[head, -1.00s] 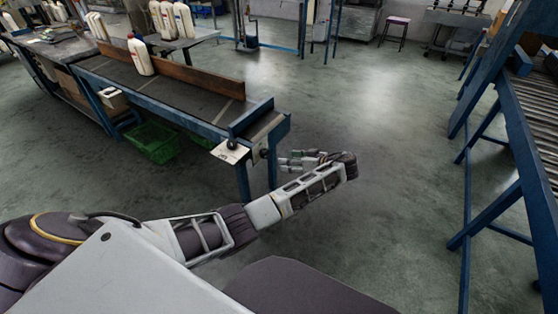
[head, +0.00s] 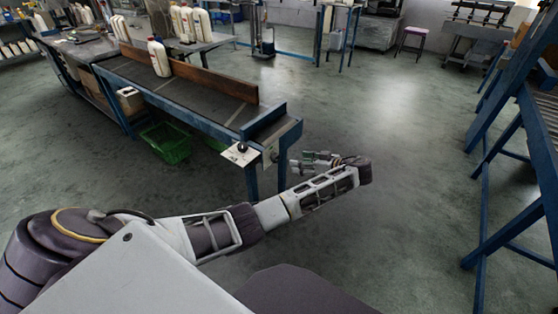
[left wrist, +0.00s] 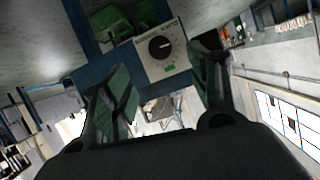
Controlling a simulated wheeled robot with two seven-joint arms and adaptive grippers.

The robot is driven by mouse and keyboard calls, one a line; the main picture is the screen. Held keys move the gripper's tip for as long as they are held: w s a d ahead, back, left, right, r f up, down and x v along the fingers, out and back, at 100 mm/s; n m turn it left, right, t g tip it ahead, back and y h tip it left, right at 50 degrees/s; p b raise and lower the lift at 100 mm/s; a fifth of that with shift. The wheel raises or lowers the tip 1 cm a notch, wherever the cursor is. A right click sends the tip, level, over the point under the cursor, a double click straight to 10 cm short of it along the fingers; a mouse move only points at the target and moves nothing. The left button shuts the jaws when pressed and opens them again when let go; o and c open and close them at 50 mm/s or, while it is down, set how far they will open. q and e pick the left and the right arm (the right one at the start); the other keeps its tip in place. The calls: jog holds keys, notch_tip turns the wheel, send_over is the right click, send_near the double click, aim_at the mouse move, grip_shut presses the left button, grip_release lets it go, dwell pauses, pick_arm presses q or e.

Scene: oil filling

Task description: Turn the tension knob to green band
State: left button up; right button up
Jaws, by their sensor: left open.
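The tension knob (left wrist: 160,46) is a round black dial with a light pointer mark, on a pale panel (left wrist: 174,62) in the left wrist view. A small green patch (left wrist: 168,67) lies on the panel beside the dial. My left gripper (left wrist: 160,95) is open and empty, with its fingers apart and the panel seen beyond them. In the head view my left gripper (head: 306,163) is beside the near end of the conveyor table (head: 190,98), apart from the dial as far as I can tell. My right gripper is not in view.
A white bottle (head: 159,58) stands on the belt. A green crate (head: 166,144) is below. A blue frame (head: 510,180) stands at right. The floor between is clear.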

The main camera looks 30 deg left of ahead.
aim_at(278, 159)
pick_arm(q)
jog(key=b+x, duration=0.1)
jog(key=x, duration=1)
jog(key=shift+a+f, duration=0.1)
jog(key=shift+f, duration=0.05)
jog(key=shift+a, duration=0.2)
jog(key=shift+a+f, duration=0.1)
jog(key=shift+a, duration=0.05)
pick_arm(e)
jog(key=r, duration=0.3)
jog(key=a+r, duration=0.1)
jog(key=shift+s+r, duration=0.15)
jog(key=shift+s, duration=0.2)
pick_arm(q)
jog(key=shift+c, duration=0.3)
jog(key=c, duration=0.9)
jog(key=shift+c, duration=0.2)
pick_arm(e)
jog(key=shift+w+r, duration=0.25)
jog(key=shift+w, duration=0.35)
